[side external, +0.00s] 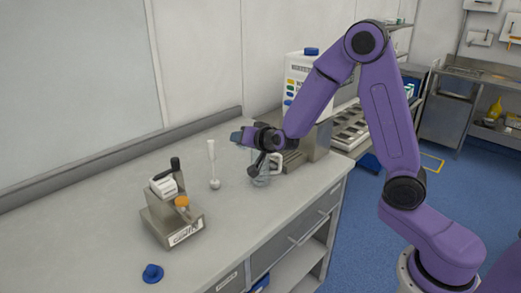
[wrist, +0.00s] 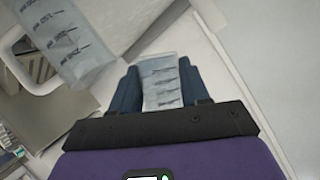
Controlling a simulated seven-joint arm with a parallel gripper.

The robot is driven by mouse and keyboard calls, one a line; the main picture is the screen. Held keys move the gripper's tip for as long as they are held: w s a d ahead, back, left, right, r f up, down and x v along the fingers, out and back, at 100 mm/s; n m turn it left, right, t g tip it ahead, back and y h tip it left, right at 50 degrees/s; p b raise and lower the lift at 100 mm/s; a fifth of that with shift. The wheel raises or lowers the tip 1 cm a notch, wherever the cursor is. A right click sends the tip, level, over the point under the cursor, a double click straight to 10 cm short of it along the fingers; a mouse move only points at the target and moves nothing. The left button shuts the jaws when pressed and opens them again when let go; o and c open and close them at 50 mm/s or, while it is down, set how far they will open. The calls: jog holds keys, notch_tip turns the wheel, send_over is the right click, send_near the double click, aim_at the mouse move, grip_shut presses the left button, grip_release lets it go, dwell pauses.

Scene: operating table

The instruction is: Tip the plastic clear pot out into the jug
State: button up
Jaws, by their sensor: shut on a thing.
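My gripper (wrist: 163,85) is shut on the clear plastic pot (wrist: 162,80), which has dark printed marks and shows between the fingers in the wrist view. In the side view my gripper (side external: 240,137) is above the bench beside the jug, and the fingers mostly hide the pot. I cannot tell the pot's tilt or what is in it. The clear jug (side external: 261,178) stands on the bench just below my gripper, partly covered by it. In the wrist view the jug (wrist: 68,42) is at the upper left, with printed marks and a pale handle.
A metal stand (side external: 160,222) holding an orange-capped container (side external: 182,202) is at the left. A thin white upright item (side external: 213,165) stands between it and the jug. A blue cap (side external: 152,273) lies near the front. A large white container (side external: 300,75) stands behind. The bench's front middle is clear.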

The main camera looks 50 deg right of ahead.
jog(key=shift+s+d+r+m+y, duration=0.1)
jog(key=shift+d+r+m+y, duration=0.15)
jog(key=shift+d+m, duration=0.15)
jog(key=shift+s+d+r+m+y, duration=0.1)
jog(key=shift+d+r+m+y, duration=0.05)
jog(key=shift+d+m+y, duration=0.2)
jog(key=shift+d+r+m+t, duration=0.1)
jog(key=shift+r+m+t, duration=0.2)
jog(key=shift+m, duration=0.15)
jog(key=shift+f+m+y, duration=0.5)
jog(key=shift+m+y, duration=0.1)
jog(key=shift+r+m+t+y, duration=0.3)
jog(key=shift+m+t+y, duration=0.15)
jog(key=shift+m, duration=0.25)
dwell(0.4)
jog(key=shift+f+m+t, duration=0.25)
jog(key=shift+f+m, duration=0.2)
jog(key=shift+m, duration=0.15)
dwell(0.5)
jog(key=shift+s+d+r+m+t+y, duration=0.15)
jog(key=shift+r+m+t+y, duration=0.2)
jog(key=shift+m, duration=0.3)
jog(key=shift+w+d+r+m+t+y, duration=0.1)
jog(key=shift+r+m+t+y, duration=0.15)
jog(key=shift+m, duration=0.4)
dwell(2.7)
